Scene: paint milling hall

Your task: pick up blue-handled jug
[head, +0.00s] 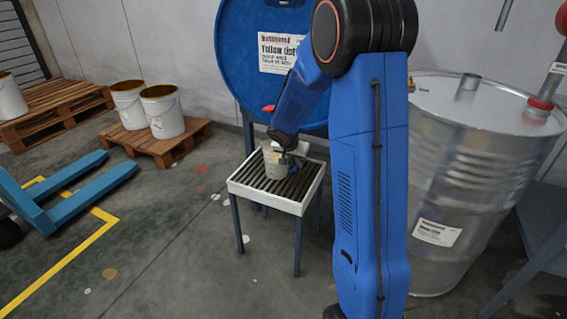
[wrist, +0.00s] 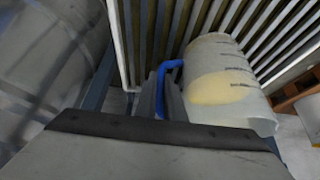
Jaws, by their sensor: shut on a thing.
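The blue-handled jug (wrist: 222,82) is a whitish translucent measuring jug with dark graduation marks and a yellowish patch on its side. In the wrist view its blue handle (wrist: 166,72) lies between my gripper's fingers (wrist: 168,98), which are shut on it. In the head view the jug (head: 271,160) is at the slatted stand, partly hidden by my gripper (head: 285,158). I cannot tell whether the jug's base touches the slats.
The white-framed slatted stand (head: 293,208) is below a blue drum (head: 232,62). A large metal drum (head: 455,170) stands close to the right of my arm. White buckets (head: 162,112) stand on pallets at the left, near a blue pallet jack (head: 85,185). The floor in front is clear.

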